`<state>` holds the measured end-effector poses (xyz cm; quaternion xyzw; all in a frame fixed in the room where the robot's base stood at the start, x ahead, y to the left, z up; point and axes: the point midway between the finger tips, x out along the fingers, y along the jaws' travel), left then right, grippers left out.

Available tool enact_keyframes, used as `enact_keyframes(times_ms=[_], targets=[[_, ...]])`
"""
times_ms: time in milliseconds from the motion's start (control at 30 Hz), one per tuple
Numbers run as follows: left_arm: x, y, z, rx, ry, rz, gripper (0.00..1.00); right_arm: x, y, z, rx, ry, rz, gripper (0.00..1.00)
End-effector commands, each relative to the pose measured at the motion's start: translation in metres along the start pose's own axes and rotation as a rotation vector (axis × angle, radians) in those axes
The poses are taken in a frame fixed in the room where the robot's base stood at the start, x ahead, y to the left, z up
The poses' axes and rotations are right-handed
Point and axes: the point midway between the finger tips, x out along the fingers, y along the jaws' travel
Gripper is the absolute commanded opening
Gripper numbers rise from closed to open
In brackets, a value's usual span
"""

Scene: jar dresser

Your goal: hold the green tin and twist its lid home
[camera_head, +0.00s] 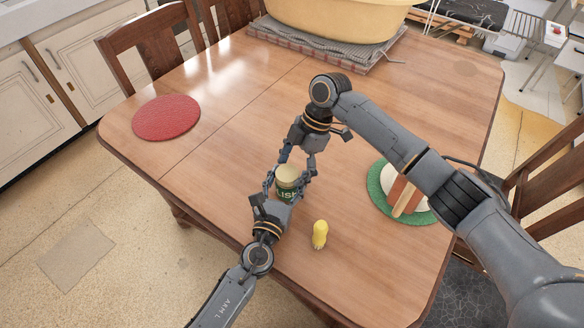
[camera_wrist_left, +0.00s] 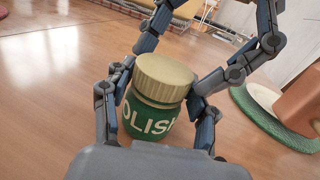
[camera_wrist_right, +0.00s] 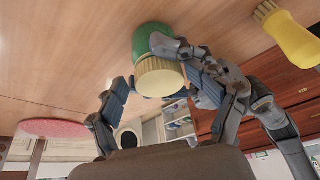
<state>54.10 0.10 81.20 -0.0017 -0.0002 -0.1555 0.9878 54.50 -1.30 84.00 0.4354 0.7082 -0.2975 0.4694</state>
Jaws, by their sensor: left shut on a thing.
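The green tin (camera_head: 285,195) has a pale "POLISH"-style label text and stands near the front middle of the table. Its ribbed cream lid (camera_wrist_left: 165,77) sits on top; whether it is fully seated I cannot tell. My left gripper (camera_head: 283,188) is shut on the tin's body, one finger on each side. In the right wrist view a gap shows between the left finger and the lid.
A green round mat (camera_head: 379,205) with a brown block-like item (camera_head: 404,196) is farther right. A red round mat (camera_head: 166,118) lies at left. A yellow basin (camera_head: 335,20) is at the back. The table's left-middle is clear.

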Motion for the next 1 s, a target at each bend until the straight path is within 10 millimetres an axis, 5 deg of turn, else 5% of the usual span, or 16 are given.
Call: enact_keyframes(times_ms=[267,600,1000], targets=[[0.001,-0.001,0.002,0.002,-0.002,-0.002,0.00,-0.007,0.001,-0.005,-0.005,0.004,0.003,0.77],[0.000,-0.001,0.001,0.003,-0.001,-0.002,0.00,-0.044,0.001,-0.021,-0.005,0.005,0.004,0.77],[0.000,-0.001,0.001,0.003,0.000,-0.002,0.00,-0.046,0.001,-0.023,-0.062,-0.006,0.003,0.71]])
